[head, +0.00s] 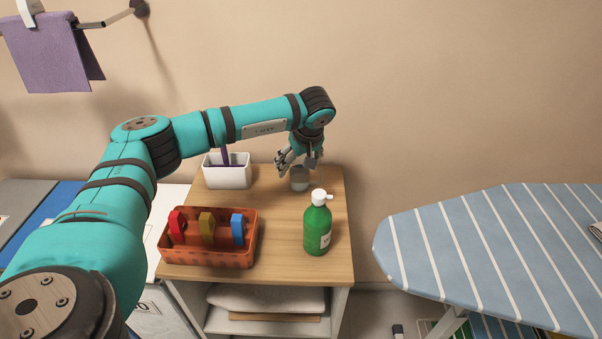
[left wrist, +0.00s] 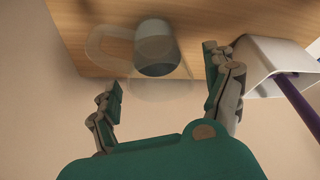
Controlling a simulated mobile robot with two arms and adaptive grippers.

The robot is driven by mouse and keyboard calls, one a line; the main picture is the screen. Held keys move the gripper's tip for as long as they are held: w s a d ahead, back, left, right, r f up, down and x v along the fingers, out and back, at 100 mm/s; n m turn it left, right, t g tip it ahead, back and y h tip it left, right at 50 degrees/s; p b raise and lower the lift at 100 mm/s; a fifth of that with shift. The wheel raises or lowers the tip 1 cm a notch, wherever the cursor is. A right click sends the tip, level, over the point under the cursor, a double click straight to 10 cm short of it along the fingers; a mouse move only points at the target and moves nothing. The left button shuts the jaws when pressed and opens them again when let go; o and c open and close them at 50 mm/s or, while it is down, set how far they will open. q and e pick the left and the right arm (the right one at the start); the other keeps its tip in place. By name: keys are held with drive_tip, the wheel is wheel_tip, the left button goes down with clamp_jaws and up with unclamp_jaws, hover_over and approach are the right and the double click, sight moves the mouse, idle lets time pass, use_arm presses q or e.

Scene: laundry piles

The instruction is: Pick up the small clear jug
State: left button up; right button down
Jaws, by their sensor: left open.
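The small clear jug (head: 299,180) stands near the back edge of the wooden table top (head: 284,222), below my left gripper (head: 298,163). In the left wrist view, the see-through jug (left wrist: 157,55) shows its handle on the left side and a darker grey part at its middle. My left gripper (left wrist: 165,92) is open, with its two fingers apart and the jug ahead between and beyond the tips. Whether a finger touches the jug I cannot tell. My right gripper is not in view.
A white container (head: 227,172) with a purple item stands left of the jug. A green pump bottle (head: 318,228) stands in front of it. An orange basket (head: 208,260) with coloured pieces sits front left. A striped ironing board (head: 490,250) is at right.

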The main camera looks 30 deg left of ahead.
use_arm(q)
drive_tip(key=x, duration=0.4)
drive_tip(key=shift+s+d+f, duration=0.15)
drive_tip(key=shift+f, duration=0.3)
drive_tip(key=c, duration=1.2)
